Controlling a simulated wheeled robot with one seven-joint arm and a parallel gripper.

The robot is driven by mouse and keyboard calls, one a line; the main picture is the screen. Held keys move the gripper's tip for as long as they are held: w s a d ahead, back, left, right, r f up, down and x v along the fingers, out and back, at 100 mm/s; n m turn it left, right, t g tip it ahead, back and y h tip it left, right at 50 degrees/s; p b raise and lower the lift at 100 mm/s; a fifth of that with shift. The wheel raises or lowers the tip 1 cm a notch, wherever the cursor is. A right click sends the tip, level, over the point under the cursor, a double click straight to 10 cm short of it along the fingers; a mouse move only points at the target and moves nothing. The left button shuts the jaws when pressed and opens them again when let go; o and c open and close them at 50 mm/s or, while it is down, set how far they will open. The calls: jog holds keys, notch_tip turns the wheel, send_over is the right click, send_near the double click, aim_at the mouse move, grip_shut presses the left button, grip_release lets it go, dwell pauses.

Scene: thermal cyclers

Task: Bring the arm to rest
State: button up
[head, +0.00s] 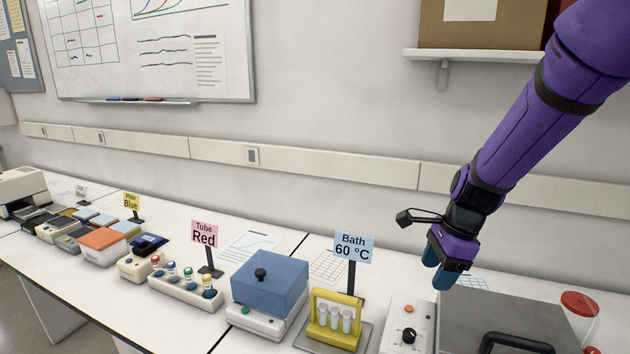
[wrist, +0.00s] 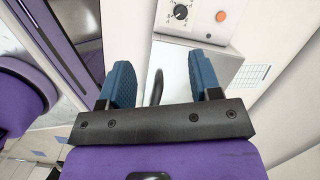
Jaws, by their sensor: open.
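My purple arm comes in from the upper right in the head view. My gripper (head: 443,272) hangs from it with blue fingertips, above the bench near a grey-lidded device. In the wrist view my gripper (wrist: 162,85) has its two blue fingers wide apart with nothing between them. Behind the fingers the wrist view shows a grey metal surface, a black handle (wrist: 156,88) and a white control panel (wrist: 196,18) with a dial and an orange button. I cannot tell the exact height of the fingertips over the lid.
Below my gripper is the grey lid (head: 490,318) with its control panel (head: 402,325). To its left are a yellow tube rack (head: 334,322), a "Bath 60 °C" sign (head: 353,247), a blue-lidded box (head: 270,285) and a tube block (head: 186,290). A red-capped container (head: 580,306) stands at right. A shelf (head: 480,56) is above.

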jog(key=s+d+r+n+t+h, duration=0.1)
jog(key=s+d+r+n+t, duration=0.1)
jog(key=s+r+n, duration=0.7)
jog(key=s+d+r+n+t+h, duration=0.1)
jog(key=s+d+r+n, duration=0.3)
jog(key=s+r+n, duration=0.5)
jog(key=s+t, duration=0.1)
jog(key=s, duration=0.2)
jog(key=shift+s+t+h, duration=0.3)
jog(key=shift+s, duration=0.1)
jog(key=shift+d+r, duration=0.1)
dwell(0.9)
